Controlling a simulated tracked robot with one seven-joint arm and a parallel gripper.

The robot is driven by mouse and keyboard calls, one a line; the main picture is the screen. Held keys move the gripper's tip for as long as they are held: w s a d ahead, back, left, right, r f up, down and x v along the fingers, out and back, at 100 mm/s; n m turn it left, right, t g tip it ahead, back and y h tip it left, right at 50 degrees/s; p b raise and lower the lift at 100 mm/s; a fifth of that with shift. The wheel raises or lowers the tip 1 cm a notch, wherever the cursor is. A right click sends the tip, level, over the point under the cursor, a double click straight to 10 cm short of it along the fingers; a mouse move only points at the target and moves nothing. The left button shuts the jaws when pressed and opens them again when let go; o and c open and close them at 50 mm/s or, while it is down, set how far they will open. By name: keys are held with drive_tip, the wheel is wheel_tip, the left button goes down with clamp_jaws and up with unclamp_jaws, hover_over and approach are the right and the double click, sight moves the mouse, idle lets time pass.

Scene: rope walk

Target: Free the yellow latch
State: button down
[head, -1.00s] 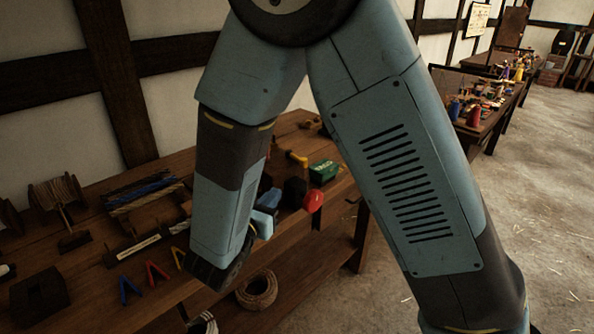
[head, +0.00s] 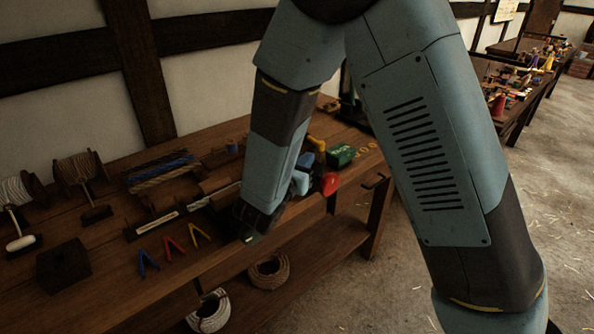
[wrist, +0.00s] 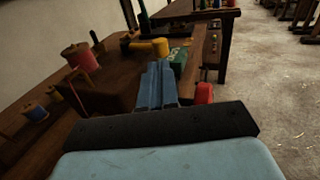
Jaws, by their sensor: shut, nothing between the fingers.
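The yellow latch (wrist: 160,46) is a small yellow bar on a dark mount near the bench's far end. In the head view only a bit of the yellow latch (head: 317,143) shows, just above my gripper (head: 306,162). In the wrist view my gripper (wrist: 158,66) has its blue fingers together and empty, pointing at the latch. The fingertips look short of it; I cannot tell the exact gap. A red knob (wrist: 204,93) is right of the fingers, and it also shows in the head view (head: 330,184).
A green box (head: 341,154) stands close behind the knob; it also shows in the wrist view (wrist: 178,58). Spools (head: 75,172), rope tools and coloured V-shaped pieces (head: 173,247) lie along the bench to the left. Open floor (head: 400,275) is at the right.

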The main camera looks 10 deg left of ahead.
sight(318, 148)
drive_tip(key=shift+x, duration=2.4)
drive_tip(key=shift+a, duration=0.1)
